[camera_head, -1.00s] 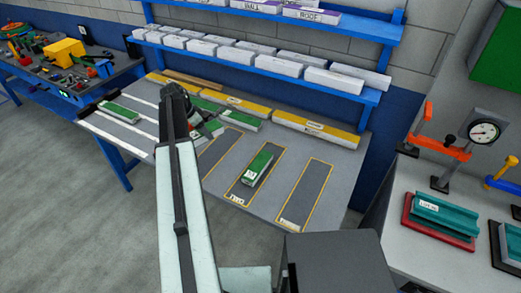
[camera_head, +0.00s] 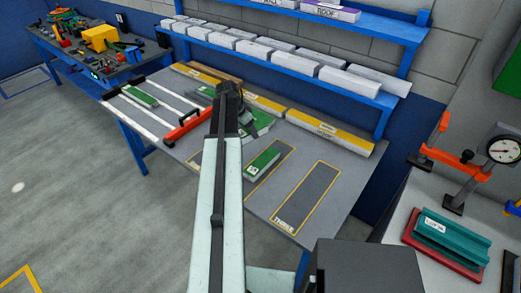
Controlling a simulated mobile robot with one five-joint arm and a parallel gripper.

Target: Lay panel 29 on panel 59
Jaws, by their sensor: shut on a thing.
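A green-topped panel (camera_head: 262,161) with a white label lies in a yellow-outlined lane on the grey bench (camera_head: 345,170). Another green-topped panel (camera_head: 142,95) lies at the far left between white strips. My gripper (camera_head: 253,124) is over the middle of the bench, partly hidden behind my arm. It is shut on what seems to be a green-topped panel, of which only small parts show beside my wrist. Panel numbers are too small to read, so I cannot tell which is 29 or 59.
A red-orange bar (camera_head: 185,130) lies on the bench left of my arm. Yellow-edged blocks (camera_head: 330,132) line the back below a blue shelf (camera_head: 300,70) of white boxes. The lane (camera_head: 305,198) at right is empty. A press with a gauge (camera_head: 503,150) stands on the right bench.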

